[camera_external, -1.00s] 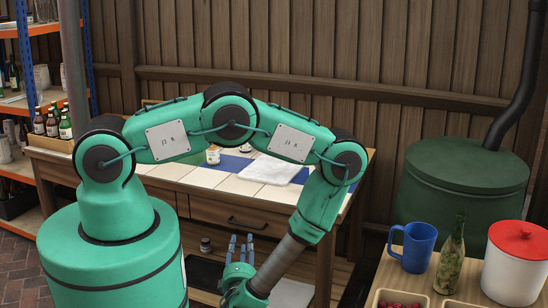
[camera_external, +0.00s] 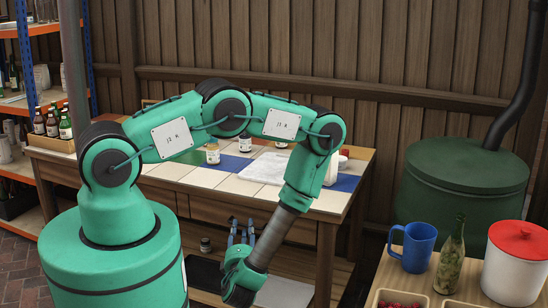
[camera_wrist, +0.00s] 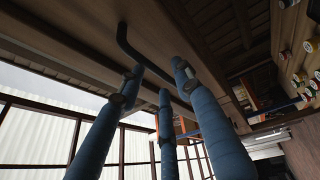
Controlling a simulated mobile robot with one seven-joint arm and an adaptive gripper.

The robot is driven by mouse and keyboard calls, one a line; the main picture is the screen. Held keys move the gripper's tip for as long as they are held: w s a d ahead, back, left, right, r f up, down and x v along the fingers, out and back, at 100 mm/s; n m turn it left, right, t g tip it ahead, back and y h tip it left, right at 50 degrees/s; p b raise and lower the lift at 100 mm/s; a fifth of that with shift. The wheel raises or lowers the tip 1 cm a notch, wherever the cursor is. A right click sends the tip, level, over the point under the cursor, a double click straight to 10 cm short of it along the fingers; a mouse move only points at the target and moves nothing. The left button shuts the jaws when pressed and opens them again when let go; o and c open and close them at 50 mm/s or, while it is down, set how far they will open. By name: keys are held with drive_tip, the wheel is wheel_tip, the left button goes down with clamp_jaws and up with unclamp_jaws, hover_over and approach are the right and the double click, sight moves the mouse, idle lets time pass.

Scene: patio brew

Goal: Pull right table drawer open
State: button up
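The table (camera_external: 150,172) has a wooden front with drawers below its pale tiled top. The right drawer (camera_external: 275,220) looks closed, its front level with the table's front. Its dark bar handle is mostly hidden by my gripper in the external view. In the wrist view the bent handle (camera_wrist: 124,42) runs across the wooden drawer front just beyond my blue fingertips, close to them. My gripper (camera_external: 240,228) is in front of this drawer, fingers pointing up and spread apart. It also shows in the wrist view (camera_wrist: 158,80); contact with the handle cannot be told.
Jars and a white cloth (camera_external: 250,168) lie on the tabletop. A lower shelf (camera_external: 285,270) sits under the drawers. A side table with a blue mug (camera_external: 412,246), a green bottle (camera_external: 451,262) and a red-lidded white pot (camera_external: 515,270) stands at the right.

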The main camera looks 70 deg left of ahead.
drive_tip(key=shift+w+a, duration=0.15)
drive_tip(key=shift+a, duration=0.3)
clamp_jaws()
